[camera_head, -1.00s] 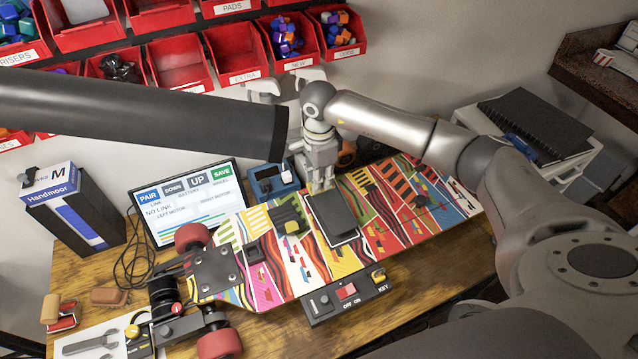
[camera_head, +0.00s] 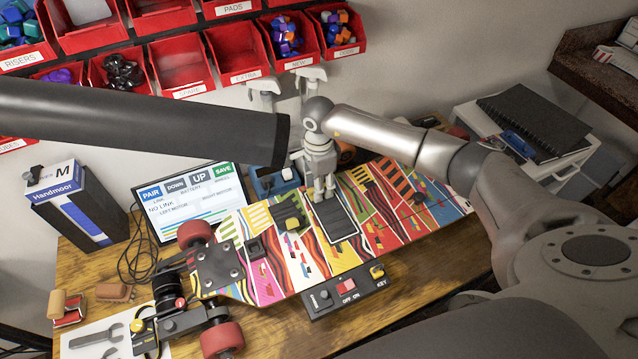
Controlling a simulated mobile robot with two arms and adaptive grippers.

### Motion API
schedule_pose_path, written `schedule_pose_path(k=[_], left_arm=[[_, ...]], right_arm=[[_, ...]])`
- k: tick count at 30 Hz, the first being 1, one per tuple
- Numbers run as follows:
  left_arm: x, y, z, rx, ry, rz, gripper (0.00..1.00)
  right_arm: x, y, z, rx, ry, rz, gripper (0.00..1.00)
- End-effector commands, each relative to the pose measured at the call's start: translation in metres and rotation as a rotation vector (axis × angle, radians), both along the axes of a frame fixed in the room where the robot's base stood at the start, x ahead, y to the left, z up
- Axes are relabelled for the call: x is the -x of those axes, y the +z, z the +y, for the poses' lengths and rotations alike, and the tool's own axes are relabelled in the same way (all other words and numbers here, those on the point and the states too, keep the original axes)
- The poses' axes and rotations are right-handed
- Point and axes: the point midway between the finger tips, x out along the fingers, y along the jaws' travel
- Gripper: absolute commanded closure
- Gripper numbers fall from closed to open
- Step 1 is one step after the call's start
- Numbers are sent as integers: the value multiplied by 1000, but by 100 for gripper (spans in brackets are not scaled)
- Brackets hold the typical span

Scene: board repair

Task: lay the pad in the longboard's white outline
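The longboard (camera_head: 408,225) lies across the bench with a bright patterned deck. The dark, flat pad (camera_head: 333,222) lies at the white outline (camera_head: 346,239) near the middle of the deck. A pale line shows along its near edge; the far edge is hidden behind my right gripper (camera_head: 325,194). That gripper points down, its fingertips at the pad's far end. Whether the fingers still grip the pad is too small to tell. My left arm crosses the upper left, and its gripper is not visible.
A black switch box (camera_head: 347,292) sits at the deck's near edge. A black block with a yellow part (camera_head: 290,217) stands left of the pad. A blue device (camera_head: 275,183) and a screen (camera_head: 190,203) stand behind the board. Red bins (camera_head: 237,52) hang above.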

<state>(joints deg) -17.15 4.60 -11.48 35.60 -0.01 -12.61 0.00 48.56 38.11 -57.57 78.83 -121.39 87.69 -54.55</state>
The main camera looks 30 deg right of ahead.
Motion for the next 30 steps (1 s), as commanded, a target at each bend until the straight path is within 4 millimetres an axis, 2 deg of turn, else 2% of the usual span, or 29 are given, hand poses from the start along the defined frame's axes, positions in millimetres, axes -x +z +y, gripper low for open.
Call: schedule_pose_path(k=[8,10,21,25,30], left_arm=[[0,6,0,0,1,-1,60],[0,-2,0,0,1,-1,60],[0,-30,0,0,1,0,60],[0,-35,0,0,1,1,60],[1,-37,0,0,1,1,60]], right_arm=[[0,5,0,0,0,0,63],[-1,11,0,1,0,-4,63],[-2,88,0,0,0,-6,63],[-2,108,0,0,0,-4,63],[-1,121,0,0,0,-1,63]])
